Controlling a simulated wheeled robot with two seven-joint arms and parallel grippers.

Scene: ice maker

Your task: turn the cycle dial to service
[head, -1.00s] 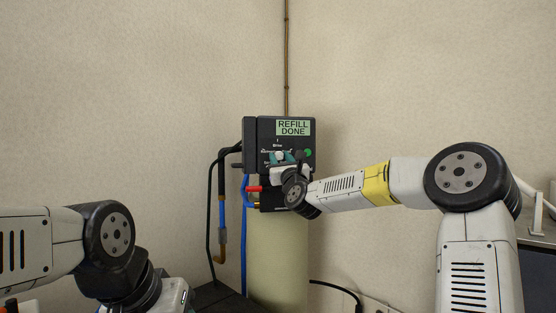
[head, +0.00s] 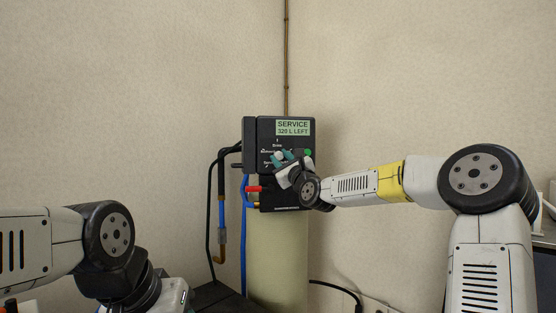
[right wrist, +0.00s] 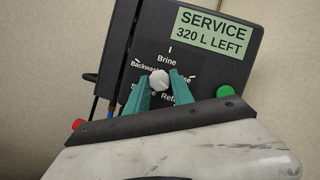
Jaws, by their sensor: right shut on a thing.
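The black control box (head: 251,131) is on top of a pale cylinder in the corner. Its green display (head: 292,128) reads "SERVICE 320 L LEFT", and the same display (right wrist: 210,35) shows large in the right wrist view. The pale round cycle dial (right wrist: 159,81) is on the box face, among labels such as Brine and Backwash. My right gripper (right wrist: 160,85) is shut on the dial, with one teal finger on each side. In the head view my right gripper (head: 284,158) is turned over and covers the dial. The dial's pointer is not clear. My left gripper is out of frame.
A green button (right wrist: 225,93) is on the box, right of the dial. A red-handled valve (head: 254,189), blue tubing and dark pipes (head: 212,200) are at the left of the cylinder (head: 277,260). A counter is at the far right edge.

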